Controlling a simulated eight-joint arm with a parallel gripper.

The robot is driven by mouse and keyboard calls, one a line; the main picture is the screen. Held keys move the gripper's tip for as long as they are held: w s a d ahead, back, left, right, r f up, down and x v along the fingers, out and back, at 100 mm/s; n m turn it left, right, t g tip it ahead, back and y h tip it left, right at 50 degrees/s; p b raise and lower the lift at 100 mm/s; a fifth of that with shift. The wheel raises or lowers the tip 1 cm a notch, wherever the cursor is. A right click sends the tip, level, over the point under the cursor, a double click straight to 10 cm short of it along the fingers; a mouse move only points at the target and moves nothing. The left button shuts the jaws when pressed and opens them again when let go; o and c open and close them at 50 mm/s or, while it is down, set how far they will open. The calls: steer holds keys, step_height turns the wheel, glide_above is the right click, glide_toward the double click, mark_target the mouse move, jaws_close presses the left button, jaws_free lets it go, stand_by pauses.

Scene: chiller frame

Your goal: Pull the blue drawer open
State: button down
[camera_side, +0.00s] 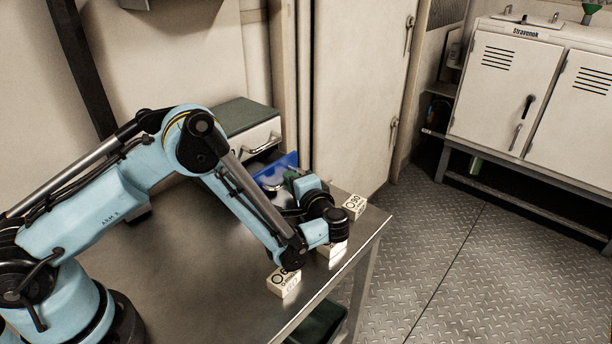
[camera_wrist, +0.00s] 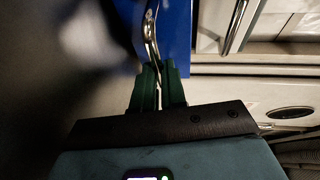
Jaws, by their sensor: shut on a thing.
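The blue drawer (camera_side: 284,164) sits below a white drawer in the small cabinet at the back of the table. Its front appears to stand out past the white front, but how far is hard to tell. In the wrist view the blue front (camera_wrist: 179,30) fills the upper middle, with its curved metal handle (camera_wrist: 150,32) running down between my green fingers. My gripper (camera_wrist: 158,76) is shut on this handle. In the side view my gripper (camera_side: 290,180) is at the blue front, partly hidden by my wrist.
The white drawer (camera_side: 255,138) with a metal handle is above the blue one. The table's right edge is close, with open floor beyond.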

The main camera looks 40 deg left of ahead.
steer(key=shift+d, duration=0.85)
steer(key=c, duration=1.2)
jaws_free()
steer(key=shift+r, duration=0.1)
